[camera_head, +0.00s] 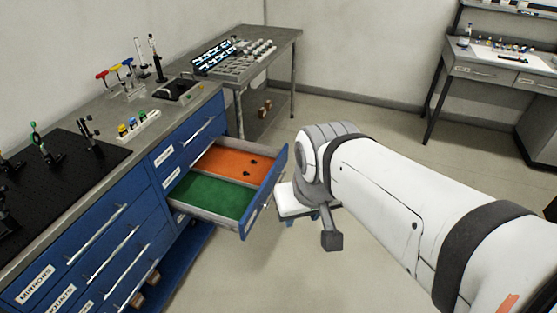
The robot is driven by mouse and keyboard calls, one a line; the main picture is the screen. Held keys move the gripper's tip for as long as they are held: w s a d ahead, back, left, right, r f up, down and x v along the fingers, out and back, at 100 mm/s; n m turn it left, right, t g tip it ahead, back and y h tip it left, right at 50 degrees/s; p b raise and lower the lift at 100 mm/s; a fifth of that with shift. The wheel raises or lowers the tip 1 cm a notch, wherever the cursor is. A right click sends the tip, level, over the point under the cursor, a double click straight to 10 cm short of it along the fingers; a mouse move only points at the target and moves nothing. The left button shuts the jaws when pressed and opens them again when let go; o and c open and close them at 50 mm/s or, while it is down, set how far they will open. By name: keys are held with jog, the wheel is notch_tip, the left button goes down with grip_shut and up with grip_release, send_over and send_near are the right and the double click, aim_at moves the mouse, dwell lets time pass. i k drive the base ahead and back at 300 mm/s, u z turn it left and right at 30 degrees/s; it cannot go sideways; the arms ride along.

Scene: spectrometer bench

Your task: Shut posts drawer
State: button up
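A blue drawer (284,160) stands pulled out from the right part of the blue bench cabinet. Its inside has an orange section (222,160) with a few small dark items and a green section (205,196) that looks empty. Its front carries a handle and a white label too small to read, so I cannot confirm that it is the posts drawer. My white arm reaches in from the right. Its end, with a dark grey block (332,240), is just right of the drawer front and appears apart from it. I cannot make out the fingers.
Other cabinet drawers, including one labelled MIRRORS (32,284), look shut. The bench top (100,115) holds optics and coloured-handled tools. A white-topped stool-like object (293,203) is partly behind my arm. The floor below the open drawer is clear.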

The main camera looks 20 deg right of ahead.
aim_at(215, 191)
jog(key=z, duration=0.15)
jog(key=i, duration=1)
jog(key=u, duration=0.55)
jog(key=k, duration=0.9)
jog(key=z, duration=0.35)
jog(key=i, duration=1)
jog(key=z, duration=0.05)
